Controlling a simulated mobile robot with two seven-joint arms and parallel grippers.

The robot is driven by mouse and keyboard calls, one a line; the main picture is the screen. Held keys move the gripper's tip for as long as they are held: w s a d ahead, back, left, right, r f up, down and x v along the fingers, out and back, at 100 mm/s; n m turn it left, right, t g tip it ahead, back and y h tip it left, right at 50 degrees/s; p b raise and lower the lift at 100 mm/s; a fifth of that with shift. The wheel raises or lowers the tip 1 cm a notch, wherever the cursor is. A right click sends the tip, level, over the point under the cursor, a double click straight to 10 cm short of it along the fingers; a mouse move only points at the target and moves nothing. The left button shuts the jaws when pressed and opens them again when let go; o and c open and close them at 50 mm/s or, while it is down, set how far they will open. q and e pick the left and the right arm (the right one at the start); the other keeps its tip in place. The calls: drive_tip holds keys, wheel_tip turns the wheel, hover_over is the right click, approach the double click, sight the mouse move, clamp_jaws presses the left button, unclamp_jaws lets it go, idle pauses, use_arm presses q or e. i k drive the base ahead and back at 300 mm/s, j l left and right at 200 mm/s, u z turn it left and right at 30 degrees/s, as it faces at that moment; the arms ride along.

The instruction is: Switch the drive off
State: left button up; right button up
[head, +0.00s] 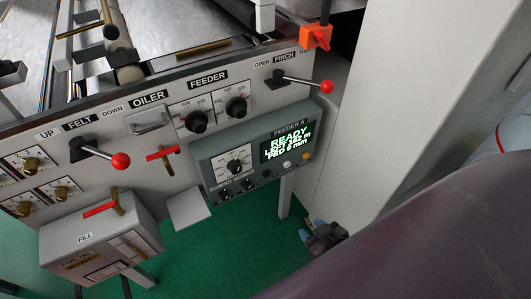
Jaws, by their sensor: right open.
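The grey FEEDER A control box (222,152) hangs on the front of the machine. Its lit display (288,141) reads READY, with smaller lines below. A dial (235,166) and several small dark controls sit on its left part; a pale button (287,165) and an amber button (306,155) sit under the display. I cannot read a label saying drive. My right gripper (311,230) is open, small and dark, below and right of the box, apart from it. No object shows between its fingers. My left gripper is not in view.
Red-knobbed levers stand out at FELT (120,160) and PINCH (326,87). Two FEEDER knobs (236,107) sit above the box. A red-handled valve (163,153) and a FILL box (85,238) are at left. A pale column (365,120) stands right; green floor (220,255) shows below.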

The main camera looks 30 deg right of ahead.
sight(223, 194)
drive_tip(key=k+l+u, duration=0.25)
drive_tip(key=k, duration=0.25)
drive_tip(key=k+l+u, duration=0.15)
drive_tip(key=k+u, duration=0.15)
drive_tip(key=k, duration=0.2)
